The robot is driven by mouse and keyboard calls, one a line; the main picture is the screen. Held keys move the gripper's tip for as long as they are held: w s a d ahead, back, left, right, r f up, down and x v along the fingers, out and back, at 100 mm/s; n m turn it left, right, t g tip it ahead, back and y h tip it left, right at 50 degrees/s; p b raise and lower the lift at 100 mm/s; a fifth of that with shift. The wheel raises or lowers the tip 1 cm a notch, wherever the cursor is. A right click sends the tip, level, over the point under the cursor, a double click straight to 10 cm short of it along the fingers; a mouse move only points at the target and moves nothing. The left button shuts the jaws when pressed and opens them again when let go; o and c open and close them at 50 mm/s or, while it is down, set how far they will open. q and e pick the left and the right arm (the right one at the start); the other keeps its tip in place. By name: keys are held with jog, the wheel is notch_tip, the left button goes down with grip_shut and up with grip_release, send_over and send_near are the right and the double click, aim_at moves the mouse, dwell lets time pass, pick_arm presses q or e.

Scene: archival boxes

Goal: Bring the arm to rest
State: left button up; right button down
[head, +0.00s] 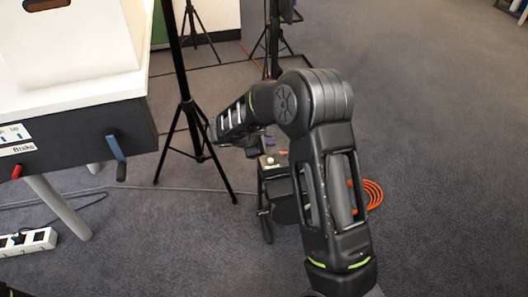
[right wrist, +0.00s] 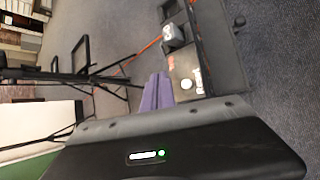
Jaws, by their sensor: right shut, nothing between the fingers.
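My right arm reaches up through the middle of the head view, bends at the elbow and points its forearm to the left. My right gripper (head: 259,143) is small and partly hidden by the arm there. In the right wrist view its fingers (right wrist: 157,91) are together with nothing between them. It is out over the floor, to the right of the table and apart from it. My left gripper is not in view.
A white box with a hand hole (head: 75,40) stands on a table (head: 80,137) at the left. A black tripod (head: 185,105) stands between table and arm. An orange cable coil (head: 373,195) and a power strip (head: 28,241) lie on the floor. Carpet at right is clear.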

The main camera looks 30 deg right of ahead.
jog(key=s+a+f+m+y, duration=0.2)
jog(key=s+a+f+y, duration=0.15)
jog(key=a+f, duration=0.4)
jog(key=s+a+f+m+y, duration=0.3)
jog(key=a+f+y, duration=0.1)
jog(key=a, duration=0.7)
jog(key=s+a+f+m+y, duration=0.2)
jog(key=s+a+f+y, duration=0.25)
jog(key=a, duration=0.45)
jog(key=s+a+f+m+g, duration=0.1)
jog(key=s+a+f+m, duration=0.25)
jog(key=s, duration=0.45)
jog(key=s+a+f+m, duration=0.2)
jog(key=s+f+m, duration=0.15)
jog(key=s, duration=0.45)
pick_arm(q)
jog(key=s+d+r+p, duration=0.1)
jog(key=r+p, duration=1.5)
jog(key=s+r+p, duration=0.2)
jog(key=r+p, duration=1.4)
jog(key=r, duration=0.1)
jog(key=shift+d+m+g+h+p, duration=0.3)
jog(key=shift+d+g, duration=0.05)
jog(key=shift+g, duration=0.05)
pick_arm(e)
notch_tip(320, 180, up, 34)
jog(key=s+a+y, duration=0.1)
jog(key=shift+s+a+f+g, duration=0.25)
jog(key=shift+a+g, duration=0.15)
